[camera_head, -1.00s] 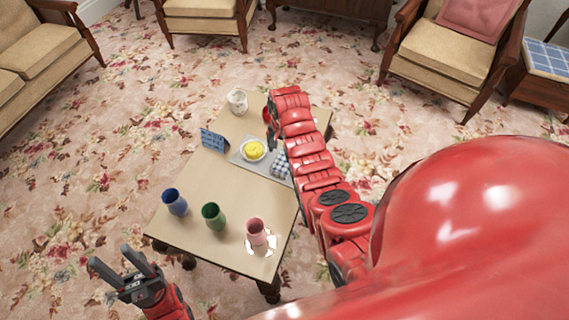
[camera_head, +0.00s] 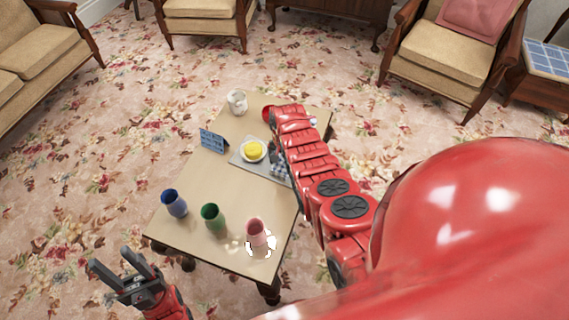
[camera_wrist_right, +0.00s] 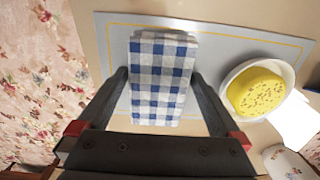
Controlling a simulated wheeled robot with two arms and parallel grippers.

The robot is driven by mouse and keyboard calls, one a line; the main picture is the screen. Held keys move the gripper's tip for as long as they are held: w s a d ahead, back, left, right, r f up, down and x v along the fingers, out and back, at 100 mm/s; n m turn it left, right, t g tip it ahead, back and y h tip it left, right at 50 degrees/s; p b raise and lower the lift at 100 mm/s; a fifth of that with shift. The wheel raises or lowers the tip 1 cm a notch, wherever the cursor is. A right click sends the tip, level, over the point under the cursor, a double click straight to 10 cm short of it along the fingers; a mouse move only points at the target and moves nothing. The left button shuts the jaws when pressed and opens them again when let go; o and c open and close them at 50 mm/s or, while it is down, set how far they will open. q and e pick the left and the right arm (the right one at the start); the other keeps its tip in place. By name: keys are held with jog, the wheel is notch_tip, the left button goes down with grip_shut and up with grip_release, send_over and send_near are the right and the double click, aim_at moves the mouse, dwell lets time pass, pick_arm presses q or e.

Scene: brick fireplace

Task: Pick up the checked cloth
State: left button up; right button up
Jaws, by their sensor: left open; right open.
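The checked cloth (camera_wrist_right: 162,75), blue and white and folded into a rectangle, lies on a grey mat (camera_wrist_right: 115,30) in the right wrist view. In the head view the cloth (camera_head: 280,170) shows only in part beside my right arm. My right gripper (camera_wrist_right: 162,84) is open, with one finger on each side of the cloth. Whether the fingers touch it or hover above it I cannot tell. In the head view my arm hides this gripper. My left gripper (camera_head: 134,273) is open and empty, beside the table's near left corner.
A yellow sponge (camera_head: 254,149) sits in a white dish on the mat, right of the cloth in the wrist view. The low table (camera_head: 225,185) also bears a blue card (camera_head: 212,141), a white jug (camera_head: 237,101), and blue (camera_head: 174,203), green (camera_head: 213,218) and pink (camera_head: 256,233) cups.

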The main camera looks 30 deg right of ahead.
aim_at(283, 162)
jog(key=c, duration=1.1)
jog(key=shift+r, duration=0.15)
jog(key=shift+c, duration=0.2)
jog(key=shift+r, duration=0.5)
notch_tip(283, 162, up, 3)
jog(key=shift+f+p, duration=0.2)
jog(key=shift+p, duration=0.2)
jog(key=s+a, duration=0.1)
jog(key=s, duration=0.2)
jog(key=s+a, duration=0.1)
jog(key=s, duration=0.2)
jog(key=s+a, duration=0.1)
jog(key=s, duration=0.3)
jog(key=shift+s+r, duration=0.1)
jog(key=shift+r, duration=0.15)
jog(key=s+p, duration=0.2)
jog(key=s+a, duration=0.1)
jog(key=s, duration=0.1)
jog(key=shift+r+p, duration=0.4)
jog(key=shift+s+a+f, duration=0.1)
jog(key=shift+s+a, duration=0.1)
jog(key=shift+s, duration=0.4)
